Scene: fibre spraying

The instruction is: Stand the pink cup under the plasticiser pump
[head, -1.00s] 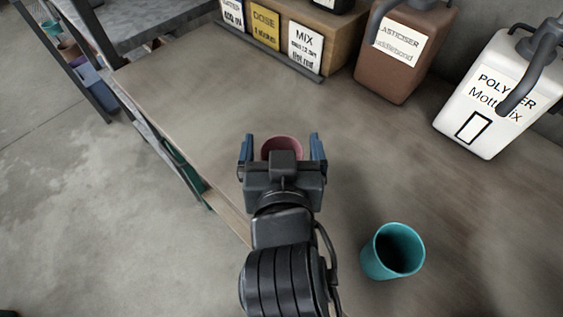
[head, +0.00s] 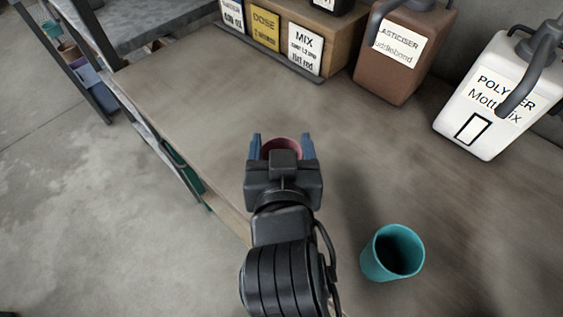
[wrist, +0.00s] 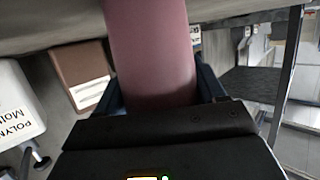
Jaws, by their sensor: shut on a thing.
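The pink cup (head: 281,146) is between the blue fingers of my gripper (head: 281,148), which is shut on it. In the wrist view the cup (wrist: 150,50) fills the upper middle, with the fingers at its sides. The head view looks into its rim; its base is hidden behind my gripper, so I cannot tell whether it touches the bench. The plasticiser container (head: 407,50) is brown with a white label and stands at the back of the bench, farther back and right of the cup. Its grey pump (head: 384,18) shows partly at the top edge.
A teal cup (head: 393,252) stands on the bench (head: 200,90) to the right of my arm. A white polymer container (head: 487,100) with a grey pump stands at the back right. Label cards (head: 264,28) line the back. The bench between the pink cup and the containers is clear.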

